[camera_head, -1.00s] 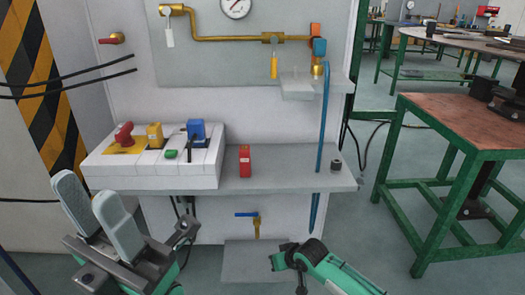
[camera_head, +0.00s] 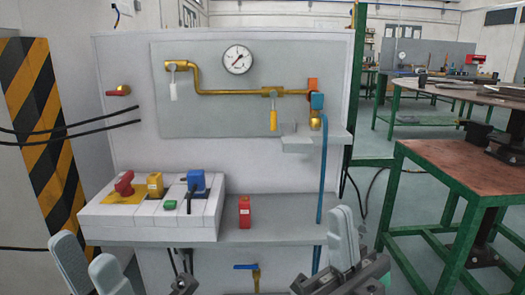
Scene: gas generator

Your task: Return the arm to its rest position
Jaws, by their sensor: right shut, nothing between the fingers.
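My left gripper (camera_head: 84,255) is at the bottom left corner, its two pale fingers pointing up and apart, with nothing between them. My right gripper (camera_head: 342,240) is at the bottom, right of the middle, its pale fingers upright and pressed together with nothing between them. It stands in front of the right end of the grey shelf (camera_head: 275,234) and hides part of it. Both grippers show clear of the panel's controls. Most of both arms is out of view.
The panel carries a gauge (camera_head: 237,60), a brass pipe (camera_head: 225,93), a yellow-handled valve (camera_head: 273,120) and a blue hose (camera_head: 322,180). A switch box (camera_head: 150,222) and a red block (camera_head: 244,212) sit at shelf level. A green-framed table (camera_head: 450,165) stands at the right.

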